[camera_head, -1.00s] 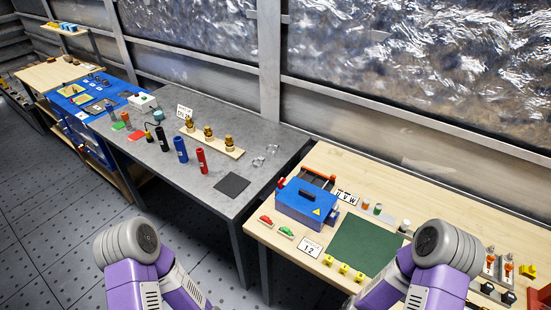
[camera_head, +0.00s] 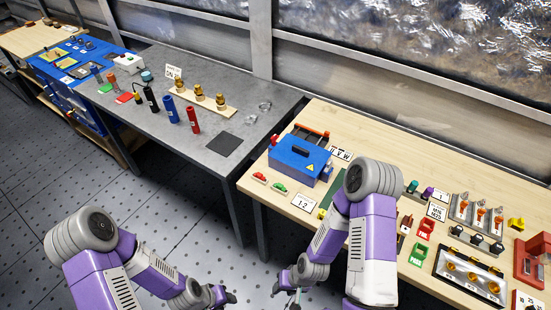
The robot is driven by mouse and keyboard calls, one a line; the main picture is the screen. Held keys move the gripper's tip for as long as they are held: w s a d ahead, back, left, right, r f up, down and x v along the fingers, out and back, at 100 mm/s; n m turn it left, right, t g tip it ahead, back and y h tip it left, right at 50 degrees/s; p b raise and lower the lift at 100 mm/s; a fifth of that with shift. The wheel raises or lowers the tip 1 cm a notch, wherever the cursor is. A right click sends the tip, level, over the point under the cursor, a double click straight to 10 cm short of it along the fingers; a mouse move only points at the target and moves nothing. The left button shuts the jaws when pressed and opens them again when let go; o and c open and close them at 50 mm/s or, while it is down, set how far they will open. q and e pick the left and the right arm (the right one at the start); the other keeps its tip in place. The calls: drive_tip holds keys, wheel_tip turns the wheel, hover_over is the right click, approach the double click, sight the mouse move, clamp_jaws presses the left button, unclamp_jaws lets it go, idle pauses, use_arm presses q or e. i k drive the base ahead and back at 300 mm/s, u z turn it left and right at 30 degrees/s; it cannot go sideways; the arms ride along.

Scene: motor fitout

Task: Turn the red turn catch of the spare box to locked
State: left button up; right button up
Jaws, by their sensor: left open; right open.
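A blue box (camera_head: 300,158) with a dark handle on its lid and a yellow warning triangle stands on the left part of the wooden bench. A small red part (camera_head: 273,140) shows at its left side. I cannot tell whether this is the turn catch or how it is turned. No label marks the spare box. My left gripper (camera_head: 228,295) is open and empty at the bottom edge, over the floor. My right gripper (camera_head: 285,284) is open and empty over the floor in front of the bench. Both are well apart from the box.
The wooden bench (camera_head: 400,140) also holds red and green pieces, number cards, connectors and a red block (camera_head: 535,255) at the far right. My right arm hides part of its front. A grey table (camera_head: 165,75) with bottles and brass parts stands left. Floor is clear between.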

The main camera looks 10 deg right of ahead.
sight(273, 139)
drive_tip(key=u, duration=1.55)
drive_tip(key=i, duration=2.3)
drive_tip(key=z, duration=4.1)
drive_tip(key=k, duration=0.65)
drive_tip(key=u, duration=0.05)
